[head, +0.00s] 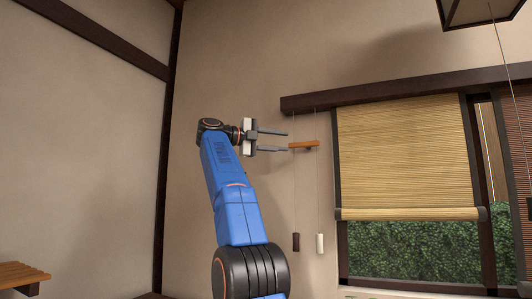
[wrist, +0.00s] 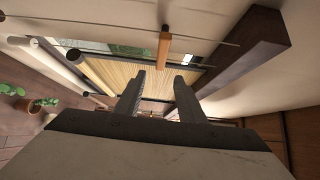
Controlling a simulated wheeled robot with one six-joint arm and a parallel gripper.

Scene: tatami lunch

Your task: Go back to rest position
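My gripper (head: 287,141) is raised high in front of the wall, with its two fingers spread apart and pointing right. A small orange-brown wooden bar (head: 306,144) hangs on thin cords close to the fingertips. In the wrist view the fingers (wrist: 159,76) are apart with nothing held between them, and the wooden bar (wrist: 164,48) shows beyond the tips. Whether a finger touches the bar cannot be told.
A dark cylinder (head: 296,242) and a white cylinder (head: 320,243) hang at the cord ends. A wooden slatted surface (head: 20,273) stands low left. A potted plant (wrist: 24,103) shows in the wrist view.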

